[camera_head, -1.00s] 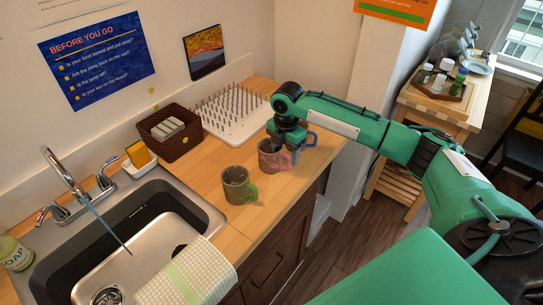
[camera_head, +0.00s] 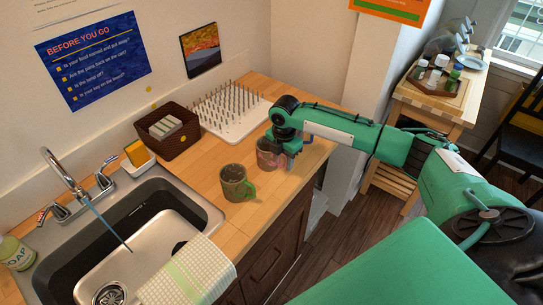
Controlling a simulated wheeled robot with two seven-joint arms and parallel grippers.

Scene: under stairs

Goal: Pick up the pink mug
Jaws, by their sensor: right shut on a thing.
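The pink mug (camera_head: 266,156) is a brownish mug with a pink handle, on or just above the wooden counter; I cannot tell whether it touches the wood. My right gripper (camera_head: 280,153) comes in from the right and is shut on it, hiding part of its rim and right side. A similar mug with a green handle (camera_head: 235,183) stands upright on the counter, in front and to the left. A bit of blue handle (camera_head: 308,137) shows behind my right gripper; the rest of that mug is hidden. My left gripper is not in view.
A white peg drying rack (camera_head: 232,113) and a brown basket (camera_head: 168,134) stand along the wall. The sink (camera_head: 140,238) with a draped towel (camera_head: 187,272) lies at lower left. The counter's front edge (camera_head: 285,204) runs close to the mugs. A wooden cart (camera_head: 432,95) stands at upper right.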

